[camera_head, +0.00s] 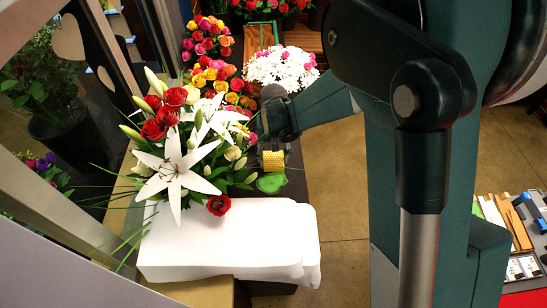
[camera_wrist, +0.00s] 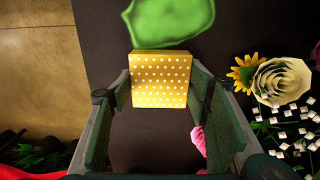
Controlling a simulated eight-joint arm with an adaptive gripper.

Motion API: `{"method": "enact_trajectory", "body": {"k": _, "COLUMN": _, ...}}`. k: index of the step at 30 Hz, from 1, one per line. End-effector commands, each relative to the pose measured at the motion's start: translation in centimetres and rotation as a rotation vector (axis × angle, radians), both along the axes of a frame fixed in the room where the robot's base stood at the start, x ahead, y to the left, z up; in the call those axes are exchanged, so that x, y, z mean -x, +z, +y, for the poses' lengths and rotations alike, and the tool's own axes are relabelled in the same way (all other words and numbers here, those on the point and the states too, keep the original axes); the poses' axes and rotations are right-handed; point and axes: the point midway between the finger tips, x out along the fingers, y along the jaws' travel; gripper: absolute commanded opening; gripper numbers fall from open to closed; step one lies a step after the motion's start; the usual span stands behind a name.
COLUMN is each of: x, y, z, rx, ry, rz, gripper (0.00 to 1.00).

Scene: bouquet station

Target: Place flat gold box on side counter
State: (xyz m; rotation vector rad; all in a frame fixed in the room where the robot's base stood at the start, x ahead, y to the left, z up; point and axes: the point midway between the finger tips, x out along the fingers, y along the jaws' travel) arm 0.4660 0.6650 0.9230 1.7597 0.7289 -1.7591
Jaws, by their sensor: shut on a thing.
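The flat gold box (camera_wrist: 160,80) has white dots and sits between the two fingers of my gripper (camera_wrist: 160,95) in the wrist view. Both fingers close on its sides. In the head view the gold box (camera_head: 273,160) shows at the end of my gripper (camera_head: 273,150), over the dark counter (camera_head: 296,188) to the right of the lily bouquet. Whether the box touches the counter surface cannot be told.
A green flat piece (camera_head: 271,183) lies just in front of the box. A bouquet of lilies and red roses (camera_head: 180,150) stands close on the left, above a white cloth (camera_head: 230,245). White flowers (camera_head: 281,66) stand behind. Tiled floor (camera_head: 340,200) lies right of the counter.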

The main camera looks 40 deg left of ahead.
Motion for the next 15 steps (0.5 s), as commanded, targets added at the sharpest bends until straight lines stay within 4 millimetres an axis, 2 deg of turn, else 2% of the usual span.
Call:
{"method": "enact_trajectory", "body": {"k": 7, "x": -0.01, "y": -0.42, "z": 0.01, "rx": 0.0, "ry": 0.0, "rz": 0.0, "gripper": 0.34}}
{"method": "enact_trajectory", "body": {"k": 8, "x": -0.01, "y": -0.34, "z": 0.01, "rx": 0.0, "ry": 0.0, "rz": 0.0, "gripper": 0.52}}
{"method": "enact_trajectory", "body": {"k": 10, "x": -0.01, "y": -0.29, "z": 0.01, "rx": 0.0, "ry": 0.0, "rz": 0.0, "gripper": 0.61}}
{"method": "enact_trajectory", "body": {"k": 15, "x": -0.01, "y": -0.28, "z": 0.01, "rx": 0.0, "ry": 0.0, "rz": 0.0, "gripper": 0.63}}
